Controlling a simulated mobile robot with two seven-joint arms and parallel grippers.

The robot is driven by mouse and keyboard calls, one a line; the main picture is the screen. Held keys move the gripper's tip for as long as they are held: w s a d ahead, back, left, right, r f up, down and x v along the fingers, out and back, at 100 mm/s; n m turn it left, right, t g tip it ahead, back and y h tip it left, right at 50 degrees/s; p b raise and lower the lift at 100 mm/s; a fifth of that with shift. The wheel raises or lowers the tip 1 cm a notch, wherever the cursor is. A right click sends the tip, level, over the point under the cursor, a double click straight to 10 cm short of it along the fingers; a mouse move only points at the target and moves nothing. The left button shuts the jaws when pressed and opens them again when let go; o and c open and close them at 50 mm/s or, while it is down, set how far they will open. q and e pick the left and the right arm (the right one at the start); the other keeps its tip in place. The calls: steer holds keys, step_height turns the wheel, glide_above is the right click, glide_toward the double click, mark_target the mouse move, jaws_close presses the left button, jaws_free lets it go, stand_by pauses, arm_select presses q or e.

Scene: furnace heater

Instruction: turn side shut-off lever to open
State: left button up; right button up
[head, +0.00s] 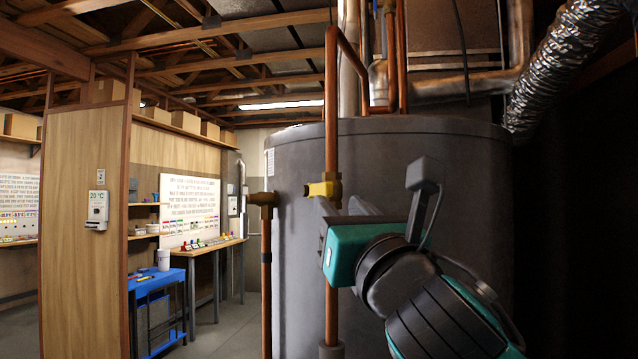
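The side shut-off lever (321,189) is a small yellow handle on a brass valve on the vertical copper pipe (332,110), in front of the dark grey tank. It points left, across the pipe. My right gripper (342,207), with a teal and black body, comes in from the lower right. Its two grey fingers are spread apart with nothing seen between them, just below the lever and valve. I cannot tell whether a finger touches the lever. My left gripper is out of the picture.
The large grey tank (400,150) stands right behind the pipe. A second copper pipe (266,270) with an elbow is to its left. A silver flexible duct (560,65) hangs at upper right.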

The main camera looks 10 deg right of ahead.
mark_target(319, 184)
steer(key=p+x, duration=0.1)
steer(key=x, duration=0.9)
jaws_close()
stand_by(0.4)
